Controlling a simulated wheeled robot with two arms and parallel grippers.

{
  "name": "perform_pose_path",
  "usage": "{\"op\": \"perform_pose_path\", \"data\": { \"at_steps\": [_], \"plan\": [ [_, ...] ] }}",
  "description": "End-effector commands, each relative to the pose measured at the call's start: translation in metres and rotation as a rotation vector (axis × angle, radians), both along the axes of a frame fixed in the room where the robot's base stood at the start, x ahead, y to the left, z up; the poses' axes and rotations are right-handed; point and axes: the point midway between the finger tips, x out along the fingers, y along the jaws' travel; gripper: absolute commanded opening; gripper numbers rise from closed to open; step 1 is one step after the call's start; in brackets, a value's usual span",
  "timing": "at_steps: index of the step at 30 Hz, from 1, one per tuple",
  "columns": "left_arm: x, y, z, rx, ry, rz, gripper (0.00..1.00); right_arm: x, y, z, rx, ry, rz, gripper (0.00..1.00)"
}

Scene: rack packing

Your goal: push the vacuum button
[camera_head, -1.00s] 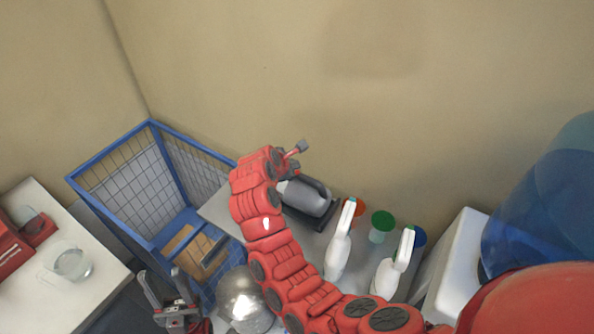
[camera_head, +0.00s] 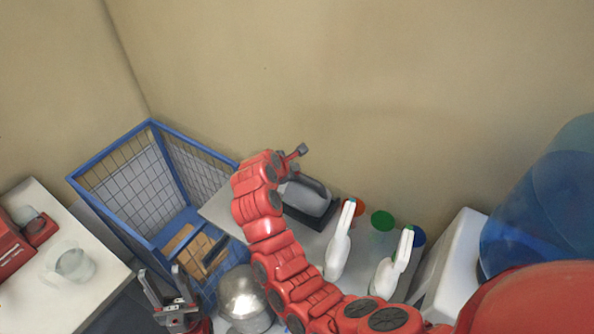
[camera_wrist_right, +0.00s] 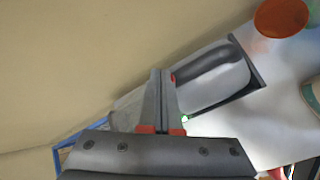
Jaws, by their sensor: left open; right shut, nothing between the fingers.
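The handheld vacuum (camera_head: 307,198) is a grey body with a dark handle on a black base, lying on the light table near the back wall. It also shows in the right wrist view (camera_wrist_right: 222,87), with a small red spot at its near left end, close to the fingers. My right gripper (camera_head: 302,150) is shut and empty, just beyond the vacuum's left end in the head view. In the wrist view its fingertips (camera_wrist_right: 161,73) are beside the red spot; contact cannot be told. My left gripper (camera_head: 170,290) is open and empty at the lower left.
A blue wire cart (camera_head: 112,153) holding cardboard stands left of the table. Two white spray bottles (camera_head: 338,245), lidded jars (camera_head: 382,221) and a silver dome (camera_head: 243,297) stand near my right arm. A white counter (camera_head: 92,290) with a glass is at the far left.

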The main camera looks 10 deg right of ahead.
Motion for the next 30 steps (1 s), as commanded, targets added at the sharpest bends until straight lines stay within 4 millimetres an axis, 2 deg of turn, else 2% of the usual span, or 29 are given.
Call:
{"op": "perform_pose_path", "data": {
  "at_steps": [11, 21, 30],
  "plan": [
    [0.000, 0.000, 0.002, 0.000, 0.000, 0.000, 0.50, 0.000, 0.000, -0.002, 0.000, 0.000, 0.000, 0.00],
    [0.000, 0.000, 0.019, 0.000, 0.000, 0.000, 0.50, 0.000, 0.000, 0.010, -0.001, 0.001, 0.000, 0.00],
    [0.000, 0.000, 0.018, 0.000, 0.000, 0.000, 0.50, 0.000, 0.000, 0.009, 0.000, 0.001, -0.001, 0.00]
  ]
}}
